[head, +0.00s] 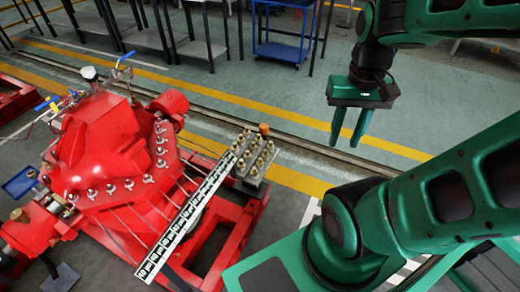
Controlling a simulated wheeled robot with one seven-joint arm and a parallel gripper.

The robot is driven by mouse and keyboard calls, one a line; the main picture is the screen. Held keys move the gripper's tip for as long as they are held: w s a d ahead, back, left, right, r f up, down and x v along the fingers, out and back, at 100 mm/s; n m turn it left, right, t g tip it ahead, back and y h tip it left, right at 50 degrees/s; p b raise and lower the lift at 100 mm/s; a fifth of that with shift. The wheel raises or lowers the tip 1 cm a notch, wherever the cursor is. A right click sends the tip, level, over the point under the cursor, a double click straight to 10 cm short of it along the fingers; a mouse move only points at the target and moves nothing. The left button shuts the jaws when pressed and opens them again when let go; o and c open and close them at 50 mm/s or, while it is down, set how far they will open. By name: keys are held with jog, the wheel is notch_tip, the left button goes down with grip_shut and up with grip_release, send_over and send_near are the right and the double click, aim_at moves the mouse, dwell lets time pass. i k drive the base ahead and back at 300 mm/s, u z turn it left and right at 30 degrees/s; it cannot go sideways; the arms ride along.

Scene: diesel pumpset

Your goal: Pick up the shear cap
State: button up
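My gripper (346,140) hangs at the upper right in the head view, fingers pointing down. Its two green fingers are apart with nothing between them. A small orange-brown cap (264,129) stands at the far corner of a grey plate (252,182) that carries several brass-coloured studs. It may be the shear cap, but it is too small to tell surely. My gripper is to the right of this cap and apart from it.
The red pumpset (110,150) fills the left, with bolts and valve handles standing up. A long black-and-white strip (185,222) slants beside the plate. A blue trolley (283,50) and grey tables stand at the back. Floor between the plate and my gripper is clear.

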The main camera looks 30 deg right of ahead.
aim_at(271, 147)
jog(key=u, duration=2.55)
jog(key=k, duration=1.1)
jog(key=z, duration=2.05)
jog(key=i, duration=1)
